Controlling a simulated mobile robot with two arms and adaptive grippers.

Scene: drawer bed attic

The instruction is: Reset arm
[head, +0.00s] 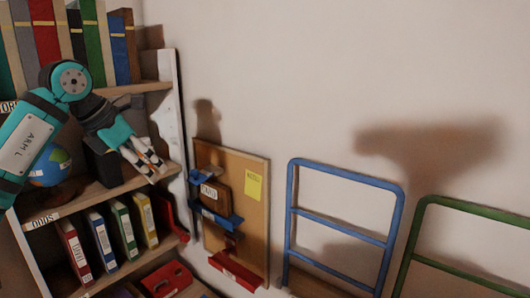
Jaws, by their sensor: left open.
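My left arm comes in from the left, teal and dark grey, marked "ARM L". My left gripper (153,170) is open and empty, its white-and-dark fingers pointing down and right. In the picture it lies in front of the bookshelf's middle shelf, near the shelf's right side; the exact gap to the shelf cannot be told. My right gripper is not in the view.
The bookshelf (172,100) holds large books (47,42) on top, a globe (52,166) and colored binders (122,229) below. A corkboard (257,222) with a yellow note (254,187) stands right of it. Blue (346,233) and green (470,212) rail frames stand further right.

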